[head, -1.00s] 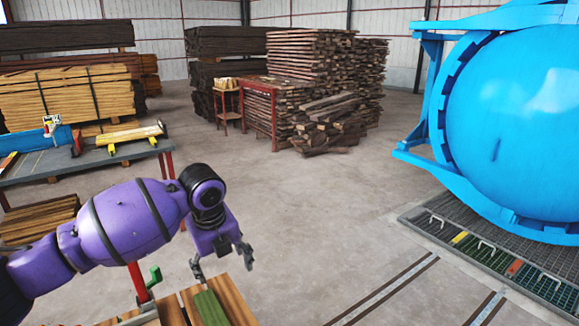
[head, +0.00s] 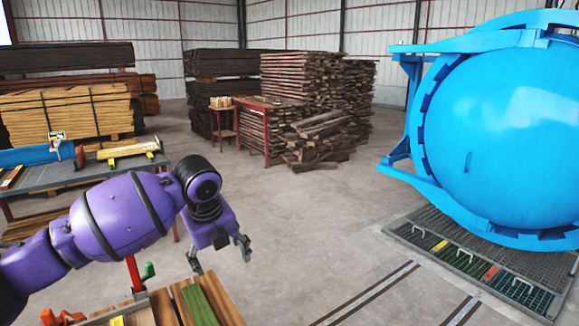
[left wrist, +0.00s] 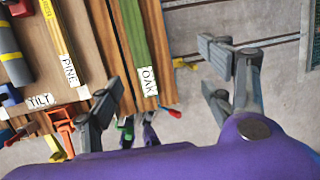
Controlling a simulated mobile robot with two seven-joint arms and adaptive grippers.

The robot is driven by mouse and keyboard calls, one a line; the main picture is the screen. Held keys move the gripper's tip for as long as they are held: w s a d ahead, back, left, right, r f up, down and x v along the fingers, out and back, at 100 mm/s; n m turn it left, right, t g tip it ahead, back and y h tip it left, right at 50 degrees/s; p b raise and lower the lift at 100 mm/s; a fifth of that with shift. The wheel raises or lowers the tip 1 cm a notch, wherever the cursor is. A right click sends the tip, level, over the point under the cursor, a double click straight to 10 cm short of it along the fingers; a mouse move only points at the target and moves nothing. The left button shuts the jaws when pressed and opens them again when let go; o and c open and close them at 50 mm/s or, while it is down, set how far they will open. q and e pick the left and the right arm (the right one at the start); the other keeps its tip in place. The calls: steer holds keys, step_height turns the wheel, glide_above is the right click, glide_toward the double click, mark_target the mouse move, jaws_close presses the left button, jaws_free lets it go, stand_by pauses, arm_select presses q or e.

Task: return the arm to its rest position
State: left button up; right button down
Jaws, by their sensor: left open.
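My left arm (head: 120,215) is purple and reaches in from the left in the head view. Its gripper (head: 220,256) points down with its grey fingers spread and nothing between them. In the head view it is above the wooden boards (head: 165,308) at the bottom edge. In the left wrist view the open gripper (left wrist: 160,95) has one finger over the boards and the other over bare floor. My right gripper is not in view.
A green strip (left wrist: 135,35) labelled OAK lies among the boards, with a PINE label beside it. A large blue autoclave (head: 520,130) stands at the right behind a floor grate (head: 470,262). A workbench (head: 90,175) is at the left. The middle floor (head: 310,220) is clear.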

arm_select(q)
steer(key=s+d+f+n+h, duration=0.1)
steer(key=s+d+f+n, duration=0.3)
steer(key=s+f, duration=0.6)
steer(key=s+d+f+n+h, duration=0.25)
steer(key=s+f+n, duration=0.35)
steer(key=s+f, duration=0.45)
steer(key=s+a+f+n+y, duration=0.1)
steer(key=s+a+f+n, duration=0.1)
steer(key=s+a+n, duration=0.5)
steer(key=s+a+f+n+g+y, duration=0.1)
steer(key=s+a+f+n+y, duration=0.1)
steer(key=s+n, duration=0.45)
steer(key=s+a+f+n+y, duration=0.15)
steer(key=s+a+n, duration=0.35)
steer(key=s, duration=0.5)
steer(key=w+d+f+t+b, duration=0.1)
steer(key=w+d+f+t, duration=0.1)
steer(key=f, duration=0.5)
steer(key=w+d+f+t+h+b, duration=0.1)
steer(key=w+f+t, duration=0.2)
steer(key=f, duration=0.5)
steer(key=shift+w+d+t, duration=0.3)
steer(key=shift+w+d, duration=0.05)
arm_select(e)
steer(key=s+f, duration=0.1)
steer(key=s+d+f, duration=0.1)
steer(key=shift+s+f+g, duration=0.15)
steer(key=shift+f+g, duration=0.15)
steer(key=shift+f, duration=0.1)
